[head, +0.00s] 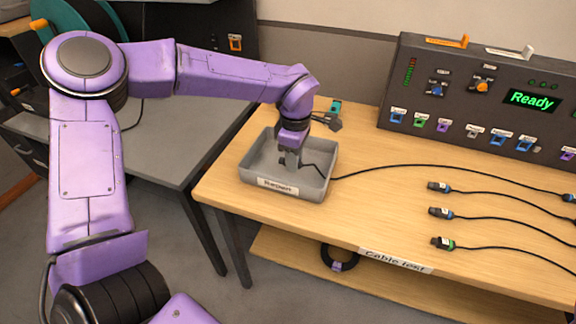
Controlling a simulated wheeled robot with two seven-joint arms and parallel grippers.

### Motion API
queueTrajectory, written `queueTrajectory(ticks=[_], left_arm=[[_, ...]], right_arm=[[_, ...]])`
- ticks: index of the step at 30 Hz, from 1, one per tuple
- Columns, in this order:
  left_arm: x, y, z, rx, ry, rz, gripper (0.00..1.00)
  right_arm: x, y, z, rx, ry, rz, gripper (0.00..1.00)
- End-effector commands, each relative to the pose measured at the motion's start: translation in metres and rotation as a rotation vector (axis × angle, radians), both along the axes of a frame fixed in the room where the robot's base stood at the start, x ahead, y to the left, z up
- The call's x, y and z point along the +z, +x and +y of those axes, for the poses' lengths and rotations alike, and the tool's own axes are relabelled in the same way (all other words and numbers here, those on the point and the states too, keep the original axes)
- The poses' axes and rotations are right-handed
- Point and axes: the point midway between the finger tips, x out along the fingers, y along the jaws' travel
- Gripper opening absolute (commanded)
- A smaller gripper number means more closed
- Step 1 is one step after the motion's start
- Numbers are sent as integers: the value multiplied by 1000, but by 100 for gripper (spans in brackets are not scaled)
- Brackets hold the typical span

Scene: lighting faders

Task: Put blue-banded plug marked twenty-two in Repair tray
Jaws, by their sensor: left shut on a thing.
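The grey Repair tray (326,172) sits at the left end of the wooden bench, with a white label on its front wall. My left gripper (291,160) reaches down into the tray and is shut on a plug, mostly hidden by the fingers. A black cable runs from the fingers over the tray's right wall and across the bench. The held plug's band and number cannot be read. My right gripper is not in view.
A dark panel (470,100) reading "Ready" stands behind. A teal-and-grey item (334,108) lies behind the tray. Bench between tray and plugs is mostly clear.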

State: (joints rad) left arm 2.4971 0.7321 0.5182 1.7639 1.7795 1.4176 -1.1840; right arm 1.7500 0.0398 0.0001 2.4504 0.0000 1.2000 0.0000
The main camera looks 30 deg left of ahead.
Motion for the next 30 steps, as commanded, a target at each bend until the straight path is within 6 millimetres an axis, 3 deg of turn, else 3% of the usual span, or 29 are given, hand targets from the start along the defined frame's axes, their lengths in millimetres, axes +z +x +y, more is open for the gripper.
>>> queueTrajectory(ticks=[8, 13, 25, 26, 27, 28, 30], left_arm=[[-35, 10, 28, 0, 1, 0, 0], [-63, 10, 28, -3, 1, 0, 0], [-71, 10, 28, -3, -1, -1, 0], [-70, 10, 28, -3, -1, -2, 34], [-70, 10, 28, -3, -1, -2, 47], [-70, 10, 28, -3, -1, -2, 53], [-70, 10, 28, -3, -1, -2, 53]], right_arm=[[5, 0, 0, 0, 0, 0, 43], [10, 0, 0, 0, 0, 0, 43], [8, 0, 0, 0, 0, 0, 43], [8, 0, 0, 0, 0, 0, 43], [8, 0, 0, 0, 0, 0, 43], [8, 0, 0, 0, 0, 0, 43], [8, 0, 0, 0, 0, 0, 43]])
